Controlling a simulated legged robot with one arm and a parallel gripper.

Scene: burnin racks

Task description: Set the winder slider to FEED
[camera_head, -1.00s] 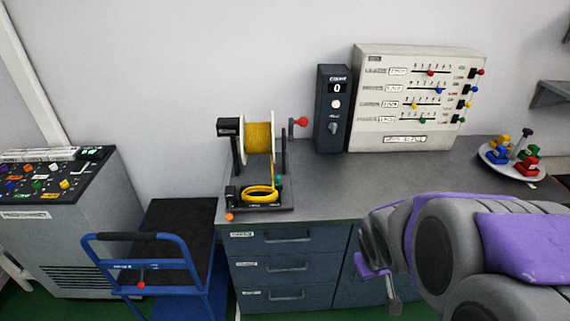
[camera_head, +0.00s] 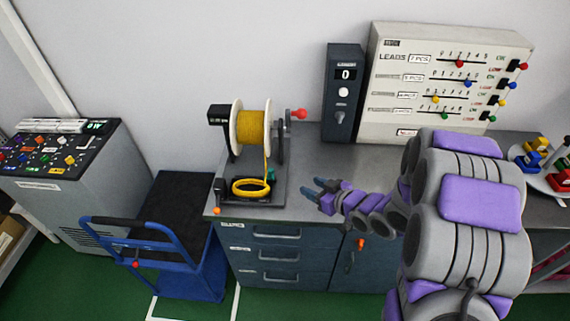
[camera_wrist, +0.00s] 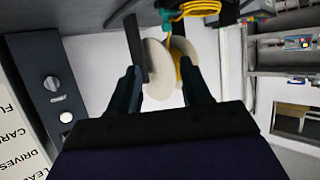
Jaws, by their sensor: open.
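The winder (camera_head: 232,196) stands on the left end of the grey counter, with a white-flanged spool of yellow cord (camera_head: 252,127) and a coil of the cord on its base. It has a red-knobbed crank (camera_head: 298,114), an orange knob (camera_head: 217,211) at the front left and a small green part by the coil. I cannot tell which part is the slider, nor read its labels. My gripper (camera_head: 311,189) is open and empty, over the counter just right of the winder and apart from it. In the wrist view the spool (camera_wrist: 158,70) shows between my open fingers (camera_wrist: 163,88).
A dark counter box reading 0 (camera_head: 343,95) and a white panel with coloured sliders (camera_head: 400,60) stand behind my arm. A blue cart (camera_head: 165,235) is left of the drawers. A plate of coloured blocks (camera_head: 560,185) is at right. The counter between winder and counter box is clear.

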